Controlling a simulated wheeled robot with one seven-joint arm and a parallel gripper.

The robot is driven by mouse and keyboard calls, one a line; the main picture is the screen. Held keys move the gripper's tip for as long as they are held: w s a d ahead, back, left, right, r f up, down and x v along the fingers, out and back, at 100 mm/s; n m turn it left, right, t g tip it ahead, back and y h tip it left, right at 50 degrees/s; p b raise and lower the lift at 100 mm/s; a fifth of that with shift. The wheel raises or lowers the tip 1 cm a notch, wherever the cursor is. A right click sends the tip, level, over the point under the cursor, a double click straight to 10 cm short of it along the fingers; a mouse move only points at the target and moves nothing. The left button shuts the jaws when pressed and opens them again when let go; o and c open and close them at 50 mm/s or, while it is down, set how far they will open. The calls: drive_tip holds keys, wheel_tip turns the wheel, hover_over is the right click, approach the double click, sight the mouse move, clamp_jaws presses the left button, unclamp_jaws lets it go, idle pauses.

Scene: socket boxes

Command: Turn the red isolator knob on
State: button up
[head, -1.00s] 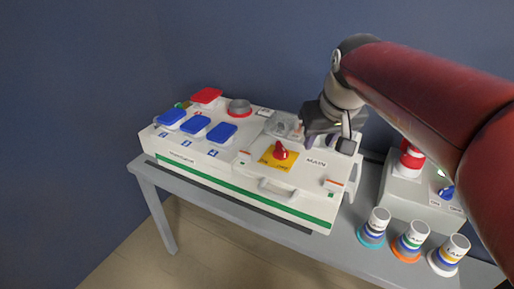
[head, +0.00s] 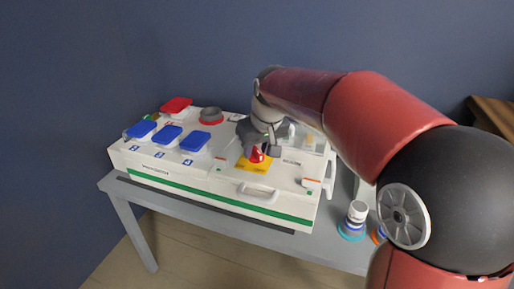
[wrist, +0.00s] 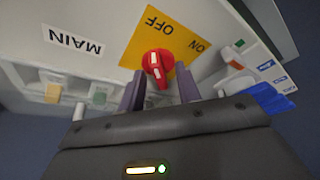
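The red isolator knob (head: 257,154) sits on a yellow plate (head: 246,165) on top of the white socket box (head: 225,180). In the wrist view the knob (wrist: 157,64) has white marks, and the yellow plate (wrist: 137,47) reads OFF and ON. The white marks lie roughly toward the OFF lettering. My gripper (wrist: 160,90) is open, with one finger on each side of the knob's near part and gaps visible between. In the head view my gripper (head: 262,147) is just above and behind the knob, partly hiding the plate.
Blue socket covers (head: 167,135), a red cover (head: 176,104) and a grey round socket (head: 211,115) are on the box's left. A front handle (head: 258,193) sticks out. A striped plug (head: 355,215) stands at right on the grey table (head: 330,250).

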clamp_jaws()
idle(0.4)
drive_tip(key=m+h, duration=0.1)
drive_tip(key=m, duration=0.3)
drive_tip(key=shift+a+t, duration=0.15)
drive_tip(key=shift+t, duration=0.15)
drive_tip(key=m+h, duration=0.1)
drive_tip(key=m, duration=0.1)
drive_tip(key=m+h, duration=0.1)
drive_tip(key=m, duration=0.2)
drive_tip(key=shift+a+h, duration=0.1)
drive_tip(key=shift+h, duration=0.2)
drive_tip(key=m+g+h, duration=0.1)
drive_tip(key=m, duration=0.3)
drive_tip(key=shift+a+r+m, duration=0.1)
drive_tip(key=shift+m, duration=0.3)
drive_tip(key=shift+w+m+g+h+p, duration=0.1)
drive_tip(key=shift+m+g+h+p, duration=0.3)
drive_tip(key=shift+m, duration=0.6)
drive_tip(key=shift+m+g+h+p, duration=0.3)
drive_tip(key=shift+m+g+p, duration=0.1)
drive_tip(key=shift+m, duration=0.6)
